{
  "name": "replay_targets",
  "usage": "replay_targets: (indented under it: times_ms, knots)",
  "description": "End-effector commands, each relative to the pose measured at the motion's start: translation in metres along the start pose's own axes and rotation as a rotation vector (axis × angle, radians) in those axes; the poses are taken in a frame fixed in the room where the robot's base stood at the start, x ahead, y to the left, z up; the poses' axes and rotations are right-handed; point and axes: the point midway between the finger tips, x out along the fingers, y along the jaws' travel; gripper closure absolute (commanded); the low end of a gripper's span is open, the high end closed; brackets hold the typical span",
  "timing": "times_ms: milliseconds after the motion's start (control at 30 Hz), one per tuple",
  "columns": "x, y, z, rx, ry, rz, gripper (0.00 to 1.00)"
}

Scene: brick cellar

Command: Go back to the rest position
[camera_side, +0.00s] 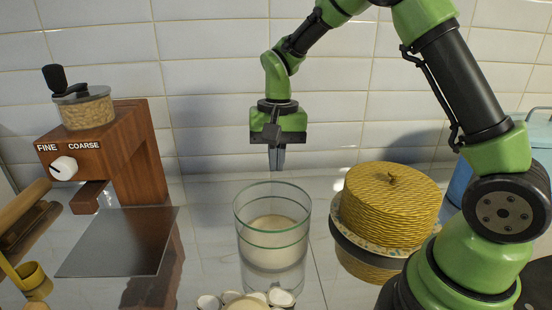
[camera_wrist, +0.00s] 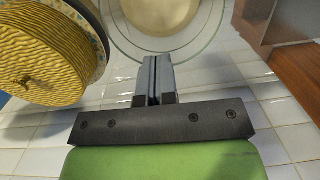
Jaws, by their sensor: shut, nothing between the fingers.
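My gripper (camera_side: 277,158) is shut and empty, pointing down in the air above and behind the glass jar in the side view. Its closed fingers also show in the wrist view (camera_wrist: 154,72). The glass jar (camera_side: 272,236) stands upright on the shiny counter and holds a pale cream-coloured content. Its rim shows at the top of the wrist view (camera_wrist: 120,45), beyond the fingertips. The fingers touch nothing that I can see.
A woven yellow lidded basket (camera_side: 392,205) stands right of the jar. A wooden grinder (camera_side: 130,150) with a dark plate (camera_side: 120,243) stands left. White shell-like pieces (camera_side: 208,302) lie in front of the jar. A blue container (camera_side: 462,178) is at the right. A tiled wall (camera_side: 200,60) closes the back.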

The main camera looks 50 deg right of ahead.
Motion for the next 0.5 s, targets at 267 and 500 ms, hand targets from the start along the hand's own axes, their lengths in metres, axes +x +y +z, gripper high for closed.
replay_targets:
  times_ms: [267,500]
  knots:
    - [0.000,0.000,0.000,0.000,0.000,0.000,1.00]
    - [-0.017,0.001,0.007,-0.022,0.027,-0.030,1.00]
